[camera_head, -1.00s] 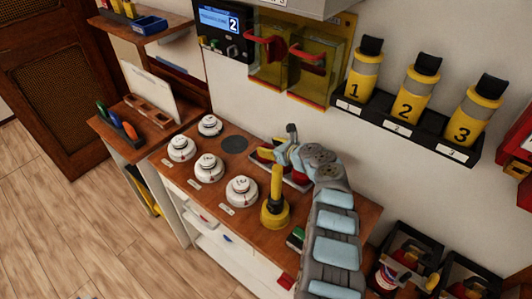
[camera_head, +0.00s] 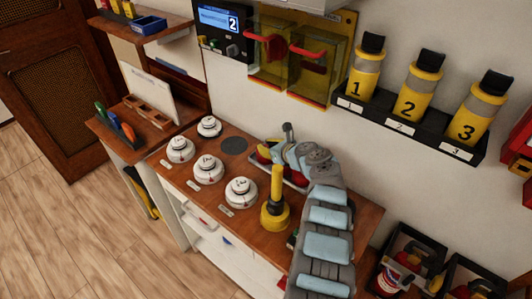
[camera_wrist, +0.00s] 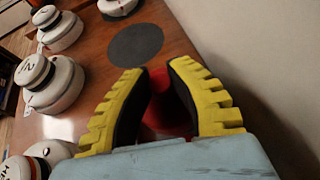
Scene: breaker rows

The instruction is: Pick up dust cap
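A red rounded thing (camera_wrist: 165,115), which appears to be the dust cap, sits between my gripper's fingers in the wrist view. It is dark and partly hidden by the fingers and the wrist. My gripper (camera_wrist: 160,72) has yellow ridged fingers with black inner pads. They stand apart on either side of the red thing; firm contact is not visible.
Several white detectors (camera_head: 241,192) stand on the bench left of my gripper. A yellow upright tool (camera_head: 276,205) stands in front of it. A dark round disc (camera_head: 234,145) lies flat to the left. Numbered yellow cylinders (camera_head: 415,95) sit on a wall rack, right. The wall is close behind.

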